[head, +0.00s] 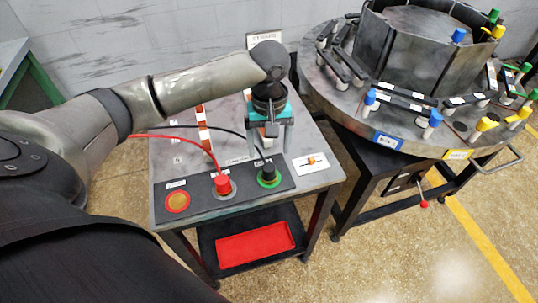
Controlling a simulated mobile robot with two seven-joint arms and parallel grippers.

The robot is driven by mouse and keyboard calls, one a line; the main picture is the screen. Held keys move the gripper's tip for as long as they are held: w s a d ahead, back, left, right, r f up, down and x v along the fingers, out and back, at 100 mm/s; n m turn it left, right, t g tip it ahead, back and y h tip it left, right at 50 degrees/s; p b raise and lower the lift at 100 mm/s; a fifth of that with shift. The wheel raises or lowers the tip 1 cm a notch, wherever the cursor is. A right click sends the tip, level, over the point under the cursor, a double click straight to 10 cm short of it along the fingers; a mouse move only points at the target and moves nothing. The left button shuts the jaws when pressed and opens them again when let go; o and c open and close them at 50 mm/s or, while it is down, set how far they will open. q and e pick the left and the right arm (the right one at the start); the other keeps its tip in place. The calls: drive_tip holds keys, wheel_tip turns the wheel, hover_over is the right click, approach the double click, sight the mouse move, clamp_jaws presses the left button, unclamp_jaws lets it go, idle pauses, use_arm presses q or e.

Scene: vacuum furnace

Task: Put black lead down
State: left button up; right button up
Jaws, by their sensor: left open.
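The black lead's plug (267,168) stands upright at the green-ringed socket (269,180) on the black panel of the small table. Its cable runs off to the left behind the red plug and partly passes out of sight near my gripper. My left gripper (269,148) points down just above and behind the black plug, its two fingers apart. I see nothing held between them. Whether the plug is fully seated I cannot tell. My right gripper is not in view.
A red plug (222,184) with a red cable stands on the panel, left of the black one. A white switch plate (310,163) lies to the right. A round furnace table (390,130) with several coloured-capped parts stands at the right.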

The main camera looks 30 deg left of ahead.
use_arm(q)
wheel_tip(320, 180, up, 3)
drive_tip(key=shift+f, duration=0.1)
idle(0.6)
